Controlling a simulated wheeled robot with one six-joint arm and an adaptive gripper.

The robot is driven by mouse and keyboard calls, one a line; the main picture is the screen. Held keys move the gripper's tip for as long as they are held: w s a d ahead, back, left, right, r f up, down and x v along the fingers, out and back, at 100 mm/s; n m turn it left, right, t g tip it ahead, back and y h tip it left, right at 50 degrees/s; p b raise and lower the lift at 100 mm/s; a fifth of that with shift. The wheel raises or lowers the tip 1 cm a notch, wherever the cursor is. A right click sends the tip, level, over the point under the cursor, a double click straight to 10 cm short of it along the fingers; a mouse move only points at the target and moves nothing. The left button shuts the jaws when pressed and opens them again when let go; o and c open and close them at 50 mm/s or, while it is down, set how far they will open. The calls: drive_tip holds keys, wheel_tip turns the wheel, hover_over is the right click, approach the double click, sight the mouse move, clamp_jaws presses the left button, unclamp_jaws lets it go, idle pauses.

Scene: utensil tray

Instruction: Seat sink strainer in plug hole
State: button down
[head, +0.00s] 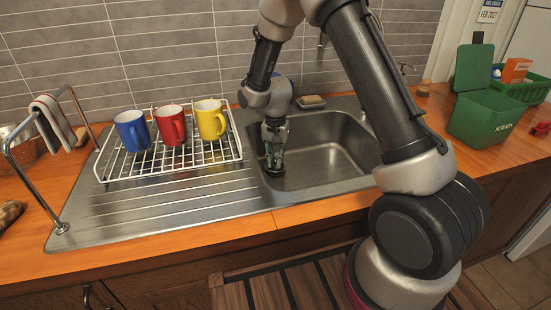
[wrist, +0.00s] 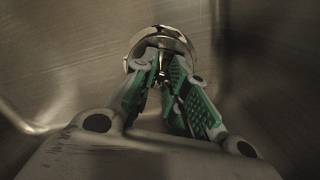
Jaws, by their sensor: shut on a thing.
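The metal sink strainer (wrist: 166,36) shows in the wrist view as a shiny round rim just past my fingertips. My gripper (wrist: 164,78) has green-padded fingers that close in on a small stem at the strainer's middle. In the head view my gripper (head: 273,160) points down inside the left part of the sink basin (head: 330,166), close to its floor. The strainer is hidden or too small to tell there. The plug hole is not visible in either view, so I cannot tell whether the strainer is over it, in it or beside it.
A white wire rack (head: 175,165) with a blue mug (head: 132,131), a red mug (head: 170,125) and a yellow mug (head: 209,119) stands left of the basin. A sponge dish (head: 311,102) sits behind it. A green bin (head: 490,115) is at right. The basin's right part is clear.

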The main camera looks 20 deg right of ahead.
drive_tip(key=shift+f, duration=0.8)
idle(0.8)
drive_tip(key=c, duration=1.3)
unclamp_jaws()
drive_tip(key=shift+c, duration=0.2)
drive_tip(key=shift+r, duration=2.5)
